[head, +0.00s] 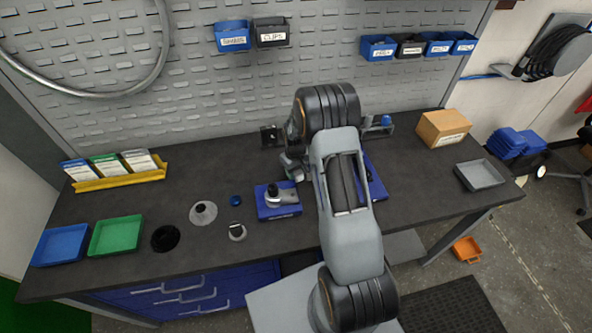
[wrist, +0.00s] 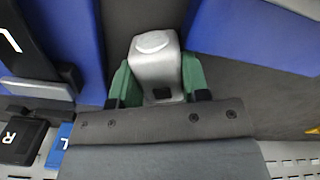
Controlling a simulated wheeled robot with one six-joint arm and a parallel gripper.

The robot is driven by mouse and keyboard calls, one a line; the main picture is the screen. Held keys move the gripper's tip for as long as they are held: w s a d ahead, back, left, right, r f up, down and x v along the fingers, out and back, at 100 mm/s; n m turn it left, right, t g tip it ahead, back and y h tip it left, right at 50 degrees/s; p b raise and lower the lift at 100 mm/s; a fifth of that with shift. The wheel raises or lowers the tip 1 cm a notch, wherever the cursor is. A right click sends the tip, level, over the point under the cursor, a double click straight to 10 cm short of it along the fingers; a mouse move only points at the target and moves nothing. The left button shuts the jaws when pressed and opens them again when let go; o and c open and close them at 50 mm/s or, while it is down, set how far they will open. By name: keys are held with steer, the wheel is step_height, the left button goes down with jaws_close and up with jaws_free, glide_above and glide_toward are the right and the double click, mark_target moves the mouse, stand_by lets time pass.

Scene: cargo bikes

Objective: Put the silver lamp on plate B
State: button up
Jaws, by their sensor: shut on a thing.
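In the wrist view my gripper (wrist: 154,85) has its green fingers closed on both sides of the silver lamp (wrist: 155,65), a rounded block with a pale round face. A blue plate (head: 263,211) left of my arm bears a grey and black object (head: 280,196). A second blue plate (head: 377,188) is partly hidden behind my arm. Blue surfaces show at the left (wrist: 83,25) and right (wrist: 260,35) of the lamp in the wrist view. I cannot read which plate is B.
A blue tray (head: 60,246), a green tray (head: 116,236), a black round dish (head: 165,239) and small round parts lie on the left of the dark bench (head: 130,205). A cardboard box (head: 443,129) and grey tray (head: 480,175) stand right. A pegboard rises behind.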

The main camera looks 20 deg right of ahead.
steer(key=shift+f, duration=0.1)
steer(key=shift+f, duration=0.15)
steer(key=o, duration=0.7)
steer(key=shift+o, duration=0.2)
steer(key=shift+r, duration=0.2)
